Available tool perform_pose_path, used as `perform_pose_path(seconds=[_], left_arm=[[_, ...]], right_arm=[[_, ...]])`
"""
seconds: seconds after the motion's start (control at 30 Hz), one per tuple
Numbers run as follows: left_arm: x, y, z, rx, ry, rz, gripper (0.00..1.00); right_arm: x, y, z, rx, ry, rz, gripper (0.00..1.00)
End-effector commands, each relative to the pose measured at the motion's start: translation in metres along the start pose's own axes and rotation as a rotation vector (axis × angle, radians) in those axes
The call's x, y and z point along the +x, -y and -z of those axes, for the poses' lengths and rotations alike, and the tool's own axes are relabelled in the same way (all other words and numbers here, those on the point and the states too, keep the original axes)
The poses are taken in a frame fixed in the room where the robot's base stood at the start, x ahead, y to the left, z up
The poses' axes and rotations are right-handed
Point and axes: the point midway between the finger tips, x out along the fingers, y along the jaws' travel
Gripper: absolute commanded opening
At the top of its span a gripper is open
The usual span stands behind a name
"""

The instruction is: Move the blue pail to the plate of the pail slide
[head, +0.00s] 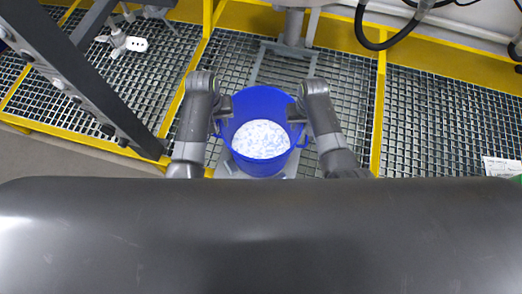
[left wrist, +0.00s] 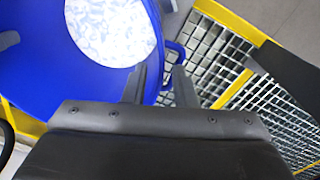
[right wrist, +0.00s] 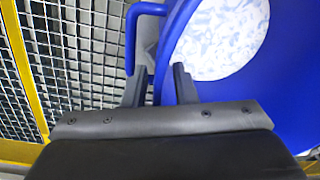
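The blue pail (head: 242,152) stands upright between my two grippers in the head view, holding a white and pale blue filling (head: 260,139). A grey plate (head: 228,166) shows under and around its base; the contact is hidden. My left gripper (head: 224,107) is at the pail's left side. In the left wrist view its fingers (left wrist: 160,77) are apart, with the pail's rim and a side handle (left wrist: 178,50) between or just beyond them. My right gripper (head: 297,111) is at the right side. In the right wrist view its fingers (right wrist: 158,82) are apart, straddling the rim near the other handle (right wrist: 130,38).
Grey rails (head: 256,66) run back from the pail toward a grey post (head: 292,28). Metal grating (head: 345,85) with yellow beams (head: 379,110) surrounds it. A dark slanted beam (head: 78,78) stands at the left. A black hose (head: 385,42) hangs at the back right.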

Motion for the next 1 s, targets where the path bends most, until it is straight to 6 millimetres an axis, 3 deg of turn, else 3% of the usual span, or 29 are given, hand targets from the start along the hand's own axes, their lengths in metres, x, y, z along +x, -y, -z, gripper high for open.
perform_pose_path(seconds=[0.23, 0.57, 1.0], left_arm=[[-0.041, 0.0, 0.001, 0.001, -0.003, 0.0, 0.25], [-0.056, 0.0, 0.0, 0.001, 0.001, 0.001, 0.25], [-0.055, 0.0, 0.0, 0.0, 0.001, 0.001, 0.25]], right_arm=[[0.0, 0.0, 0.0, 0.0, 0.0, 0.0, 0.25], [-0.009, 0.0, 0.001, 0.0, -0.002, 0.001, 0.25], [-0.082, 0.0, 0.001, 0.0, -0.004, 0.0, 0.25]])
